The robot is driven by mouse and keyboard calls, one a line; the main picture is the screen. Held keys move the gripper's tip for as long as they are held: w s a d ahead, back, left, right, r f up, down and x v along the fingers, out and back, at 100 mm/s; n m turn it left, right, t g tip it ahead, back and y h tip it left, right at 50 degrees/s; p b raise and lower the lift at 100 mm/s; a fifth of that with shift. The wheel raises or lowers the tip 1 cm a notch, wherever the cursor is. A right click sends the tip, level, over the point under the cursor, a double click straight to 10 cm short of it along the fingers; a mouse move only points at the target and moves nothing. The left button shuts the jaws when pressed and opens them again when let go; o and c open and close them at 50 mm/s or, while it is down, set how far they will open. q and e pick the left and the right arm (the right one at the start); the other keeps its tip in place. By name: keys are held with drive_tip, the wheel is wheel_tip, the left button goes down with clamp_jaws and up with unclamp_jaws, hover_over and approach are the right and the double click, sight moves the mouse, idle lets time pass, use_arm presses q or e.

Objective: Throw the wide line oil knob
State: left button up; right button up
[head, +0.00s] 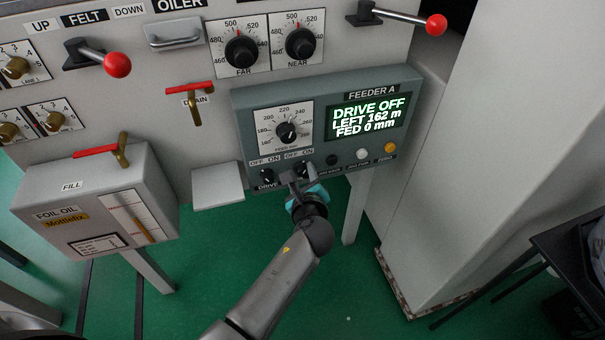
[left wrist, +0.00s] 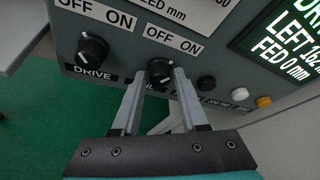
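A black rotary knob (head: 301,169) with an OFF/ON plate is the second along the lower edge of the grey-green FEEDER A panel (head: 400,124). It also shows in the left wrist view (left wrist: 160,70). The label under it is mostly hidden by my fingers, with only "IL" readable. My left gripper (head: 303,186) reaches up to it from below. In the left wrist view its fingers (left wrist: 160,84) are parted, with the tips beside and just below the knob. I cannot tell whether they touch it. My right gripper is not in view.
The DRIVE knob (head: 267,176) is close left of my fingers. Black, white and yellow buttons (head: 390,147) lie to the right. The screen (head: 365,116) reads DRIVE OFF, LEFT 162 m, FED 0 mm. A foil oil box (head: 70,200) stands left.

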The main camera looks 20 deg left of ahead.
use_arm(q)
clamp_jaws()
